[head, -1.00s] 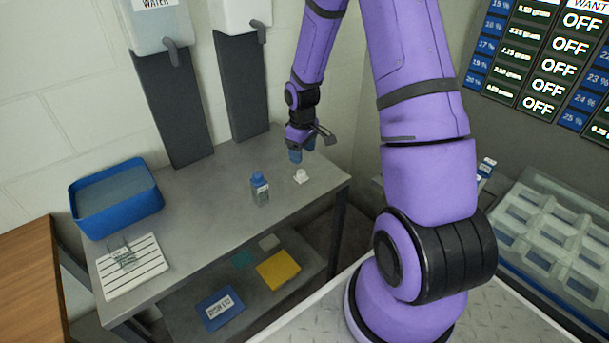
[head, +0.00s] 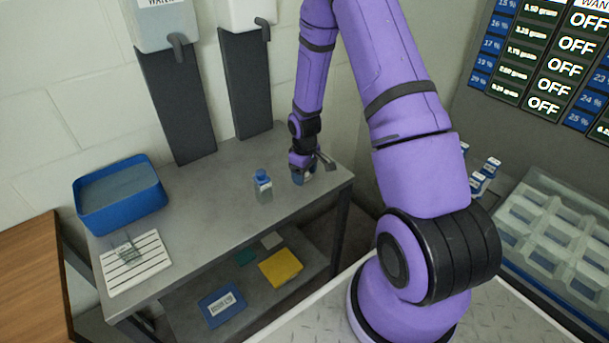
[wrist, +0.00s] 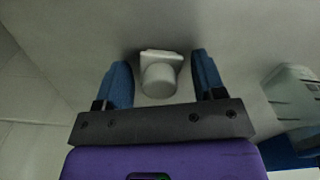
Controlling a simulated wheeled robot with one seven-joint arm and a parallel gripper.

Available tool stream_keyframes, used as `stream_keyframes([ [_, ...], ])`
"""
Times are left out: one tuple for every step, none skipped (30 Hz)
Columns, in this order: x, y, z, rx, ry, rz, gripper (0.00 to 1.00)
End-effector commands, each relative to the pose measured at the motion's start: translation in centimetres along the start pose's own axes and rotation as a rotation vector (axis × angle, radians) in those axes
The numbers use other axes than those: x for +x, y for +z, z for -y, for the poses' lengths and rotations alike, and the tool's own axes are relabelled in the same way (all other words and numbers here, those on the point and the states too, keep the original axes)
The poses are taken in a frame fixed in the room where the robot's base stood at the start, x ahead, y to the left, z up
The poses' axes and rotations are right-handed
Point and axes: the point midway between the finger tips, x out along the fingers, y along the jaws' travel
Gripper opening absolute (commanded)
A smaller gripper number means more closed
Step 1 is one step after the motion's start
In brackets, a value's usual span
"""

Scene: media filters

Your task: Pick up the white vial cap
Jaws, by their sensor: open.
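The white vial cap (wrist: 160,76) sits on the grey table between the two blue fingers of my gripper (wrist: 163,82) in the wrist view. The fingers are open, with a gap on each side of the cap. In the head view my gripper (head: 303,177) is low at the right part of the table, and its fingers hide most or all of the cap.
A blue-capped bottle (head: 263,186) stands just left of my gripper; part of a bottle also shows at right in the wrist view (wrist: 292,92). A blue tub (head: 120,200) and a striped white rack (head: 136,264) are further left on the grey table (head: 205,220).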

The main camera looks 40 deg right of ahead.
Motion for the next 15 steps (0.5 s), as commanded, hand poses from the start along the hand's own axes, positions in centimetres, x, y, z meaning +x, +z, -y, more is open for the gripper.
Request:
stream_keyframes([
  [-0.01, -0.01, -0.01, 0.0, 0.0, 0.0, 0.63],
  [-0.02, -0.01, -0.02, 0.0, 0.0, 0.0, 0.63],
  [-0.03, -0.01, -0.02, 0.0, 0.0, 0.0, 0.63],
  [-0.03, -0.02, -0.02, 0.0, 0.0, -0.001, 0.63],
  [-0.04, -0.01, -0.02, 0.0, 0.0, 0.0, 0.59],
  [-0.04, -0.02, -0.02, 0.0, 0.0, 0.0, 0.5],
  [-0.04, -0.02, -0.02, 0.0, 0.0, -0.001, 0.43],
  [-0.05, -0.02, -0.02, 0.0, 0.0, -0.001, 0.36],
  [-0.05, -0.02, -0.02, 0.0, 0.0, 0.0, 0.27],
  [-0.05, -0.01, -0.02, 0.0, 0.0, -0.001, 0.2],
  [-0.05, -0.02, -0.02, 0.0, 0.0, -0.001, 0.15],
  [-0.05, -0.02, -0.02, 0.0, 0.0, -0.001, 0.15],
  [-0.05, -0.02, -0.02, 0.0, 0.0, -0.001, 0.15],
  [-0.06, -0.02, -0.02, 0.0, 0.0, -0.001, 0.15],
  [-0.06, -0.02, -0.02, 0.0, 0.001, -0.001, 0.15],
])
